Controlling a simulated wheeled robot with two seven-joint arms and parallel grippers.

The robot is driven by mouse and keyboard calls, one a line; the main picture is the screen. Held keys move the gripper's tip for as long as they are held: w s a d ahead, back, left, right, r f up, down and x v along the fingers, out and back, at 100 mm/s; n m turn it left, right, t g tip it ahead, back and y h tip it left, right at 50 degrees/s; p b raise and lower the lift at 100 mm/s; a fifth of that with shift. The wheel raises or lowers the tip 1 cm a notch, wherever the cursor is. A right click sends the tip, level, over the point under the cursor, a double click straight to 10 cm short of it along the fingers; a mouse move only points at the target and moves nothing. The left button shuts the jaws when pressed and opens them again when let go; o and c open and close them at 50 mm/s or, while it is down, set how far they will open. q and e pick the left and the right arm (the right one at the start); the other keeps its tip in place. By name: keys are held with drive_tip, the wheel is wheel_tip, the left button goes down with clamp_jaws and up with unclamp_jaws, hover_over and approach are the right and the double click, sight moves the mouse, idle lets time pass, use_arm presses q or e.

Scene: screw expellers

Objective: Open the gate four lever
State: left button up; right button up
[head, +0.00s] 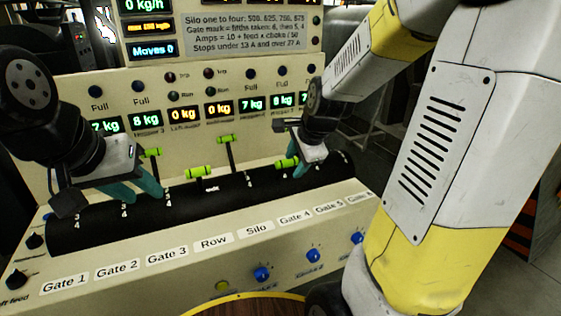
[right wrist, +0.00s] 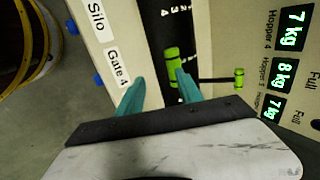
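The gate four lever has a lime-green handle (head: 286,163) above the black slotted drum, behind the Gate 4 label (head: 295,217). My right gripper (head: 300,165) is right at this handle. In the right wrist view, its two teal fingers (right wrist: 160,80) are spread apart. A green handle (right wrist: 173,55) lies just ahead of them, close to the right-hand finger; whether it touches is unclear. My left gripper (head: 150,197) hangs low over the left part of the drum, its teal fingers apart and nothing visible between them.
Other green-handled levers stand nearby: one behind my left gripper (head: 151,152), one low at the Row slot (head: 199,171), one upright (head: 227,139). Another handle (right wrist: 239,77) is close beyond my right fingers. Blue knobs (head: 262,273) line the front panel. Hopper displays (head: 183,115) stand behind.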

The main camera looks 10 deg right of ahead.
drive_tip(key=v, duration=0.3)
drive_tip(key=shift+r, duration=0.35)
